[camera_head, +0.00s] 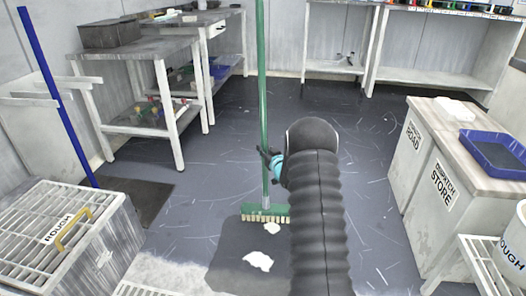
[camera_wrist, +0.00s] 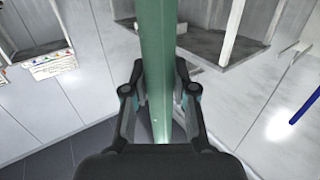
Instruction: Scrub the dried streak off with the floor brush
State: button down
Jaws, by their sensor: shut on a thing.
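The floor brush has a long green handle (camera_head: 262,90) and a wide green head (camera_head: 266,210) with pale bristles. My gripper (camera_head: 270,160) is shut on the handle well above the head, and the brush stands nearly upright. In the wrist view the handle (camera_wrist: 157,45) runs between the two fingers of my gripper (camera_wrist: 158,95). The bristles are down at the far edge of a dark patch (camera_head: 228,262) on the floor. White dried marks lie on this patch: a small one (camera_head: 272,228) just in front of the bristles and a larger one (camera_head: 258,262) nearer me. My arm hides the patch's right side.
A slatted crate marked ROUGH (camera_head: 105,252) stands at left, with a blue pole (camera_head: 55,90) behind it. A cabinet marked STORE (camera_head: 432,195) with a blue tray (camera_head: 493,152) stands at right. Benches (camera_head: 150,50) line the back left. The middle floor is open.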

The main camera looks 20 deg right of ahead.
jog(key=shift+r, duration=0.1)
jog(key=shift+s+a, duration=0.5)
jog(key=shift+s, duration=0.25)
jog(key=shift+s+a, duration=0.5)
jog(key=shift+s, duration=0.2)
jog(key=shift+s+a+r, duration=0.1)
jog(key=shift+s+a, duration=0.4)
jog(key=shift+s, duration=0.25)
jog(key=shift+s+a, duration=0.45)
jog(key=shift+s, duration=0.25)
jog(key=shift+s+a, duration=0.5)
jog(key=shift+s, duration=0.25)
jog(key=shift+s+a, duration=0.5)
jog(key=shift+s, duration=0.2)
